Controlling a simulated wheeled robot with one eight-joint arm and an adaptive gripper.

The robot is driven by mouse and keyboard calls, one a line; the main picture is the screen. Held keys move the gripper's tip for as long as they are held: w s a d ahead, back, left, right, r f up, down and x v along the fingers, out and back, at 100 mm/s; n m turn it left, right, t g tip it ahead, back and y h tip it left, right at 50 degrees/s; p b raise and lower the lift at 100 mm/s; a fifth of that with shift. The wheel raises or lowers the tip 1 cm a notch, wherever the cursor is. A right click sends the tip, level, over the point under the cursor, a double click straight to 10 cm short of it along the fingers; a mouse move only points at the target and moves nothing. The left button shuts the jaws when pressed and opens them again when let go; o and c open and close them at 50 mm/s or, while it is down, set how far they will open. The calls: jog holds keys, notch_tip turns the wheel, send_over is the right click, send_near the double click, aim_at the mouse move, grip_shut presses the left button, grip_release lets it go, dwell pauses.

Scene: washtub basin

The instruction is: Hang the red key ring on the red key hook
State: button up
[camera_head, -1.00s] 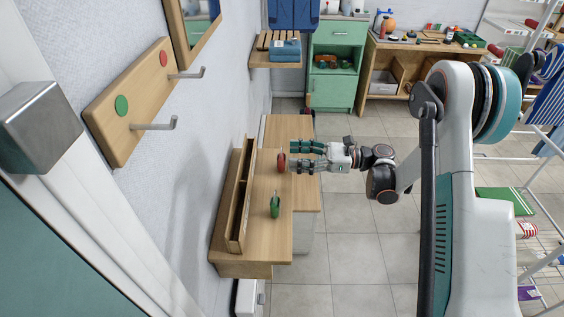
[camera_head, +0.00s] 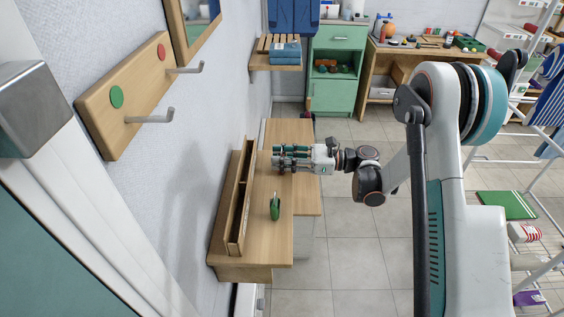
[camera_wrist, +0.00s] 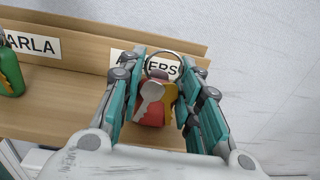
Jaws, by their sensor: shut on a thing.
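The red key ring (camera_wrist: 154,115), with a metal ring, a silver key and a yellow piece, is between the fingers of my gripper (camera_wrist: 162,64) in the wrist view. The gripper is shut on it, just above the shelf. In the head view my gripper (camera_head: 276,158) is over the wooden shelf (camera_head: 268,238), and its fingers hide the key ring. The red key hook (camera_head: 186,69) sticks out from a wooden wall board (camera_head: 135,80), beside a red disc (camera_head: 161,52). It is up and left of my gripper in the picture, and empty.
An empty green-marked hook (camera_head: 150,118) is on the same board. A green key ring (camera_head: 275,207) lies on the shelf. A raised wooden ledge with name labels (camera_wrist: 75,48) runs along the shelf's wall side. A mirror frame (camera_head: 196,42) is above the hooks.

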notch_tip(320, 180, up, 20)
jog(key=p, duration=0.6)
dwell(0.5)
